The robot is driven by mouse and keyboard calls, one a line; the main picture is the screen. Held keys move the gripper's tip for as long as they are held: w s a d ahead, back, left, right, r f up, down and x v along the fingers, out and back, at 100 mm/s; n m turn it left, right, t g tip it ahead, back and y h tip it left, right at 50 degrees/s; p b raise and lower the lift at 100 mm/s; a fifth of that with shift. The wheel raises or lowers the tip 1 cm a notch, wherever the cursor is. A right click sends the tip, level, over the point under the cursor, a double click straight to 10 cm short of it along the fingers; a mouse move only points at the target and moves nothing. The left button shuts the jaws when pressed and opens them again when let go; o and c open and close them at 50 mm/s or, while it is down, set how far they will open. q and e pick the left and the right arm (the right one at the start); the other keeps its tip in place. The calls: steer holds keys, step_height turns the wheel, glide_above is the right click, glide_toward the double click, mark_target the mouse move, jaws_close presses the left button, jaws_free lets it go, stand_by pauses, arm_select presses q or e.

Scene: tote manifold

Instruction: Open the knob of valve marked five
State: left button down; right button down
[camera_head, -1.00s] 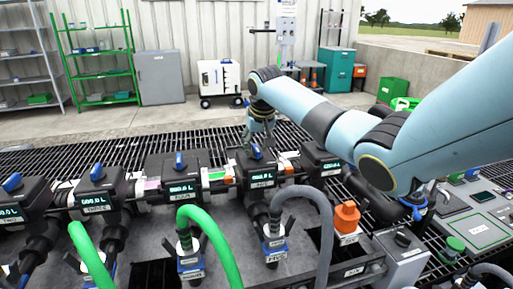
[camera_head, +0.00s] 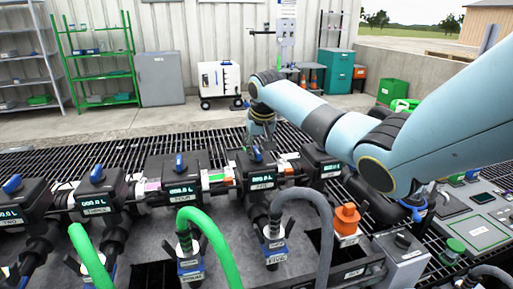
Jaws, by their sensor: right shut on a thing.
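The black valve unit marked five (camera_head: 262,180) stands right of centre in the manifold row, with a small lit display on its front. Its blue knob (camera_head: 257,155) shows only in part at the top, under my right gripper. My right gripper (camera_head: 259,146) comes down from above, shut on the knob. The label FIVE (camera_head: 276,259) also shows on the hose fitting below, where a grey hose (camera_head: 322,215) joins. My left gripper is not in view.
Similar valve units with blue knobs stand to the left, such as the one marked four (camera_head: 180,180) and the one marked three (camera_head: 98,192). Another unit (camera_head: 322,160) stands close on the right. Green hoses (camera_head: 215,235) arch in front. An orange cap (camera_head: 347,217) sits at the front right.

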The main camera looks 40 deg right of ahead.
steer(key=shift+s+d+r+n+y+p, duration=0.1)
steer(key=shift+n+y+p, duration=0.1)
steer(key=shift+n+p, duration=0.35)
steer(key=shift+r+n+y+p, duration=0.1)
steer(key=shift+n+y+p, duration=0.1)
steer(key=shift+n+p, duration=0.3)
steer(key=shift+f+n+t+y+p, duration=0.1)
steer(key=shift+n+t+y+p, duration=0.2)
steer(key=shift+n, duration=0.65)
steer(key=shift+d+n+y, duration=0.1)
steer(key=shift+n+y, duration=0.2)
steer(key=shift+n, duration=0.6)
steer(key=shift+f+n+y, duration=0.15)
steer(key=shift+n+y, duration=0.25)
steer(key=shift+n, duration=0.5)
steer(key=n+y+b, duration=0.1)
steer(key=n+b, duration=0.2)
steer(key=shift+f+n, duration=0.1)
steer(key=shift+n, duration=0.2)
steer(key=n+b, duration=0.2)
steer(key=n+g+y+b, duration=0.1)
steer(key=n+b, duration=0.1)
steer(key=shift+d+y, duration=0.1)
steer(key=shift+y, duration=0.2)
steer(key=shift+n+g+b, duration=0.7)
steer(key=shift+n+b, duration=0.7)
steer(key=shift+b, duration=0.2)
steer(key=shift+r, duration=0.2)
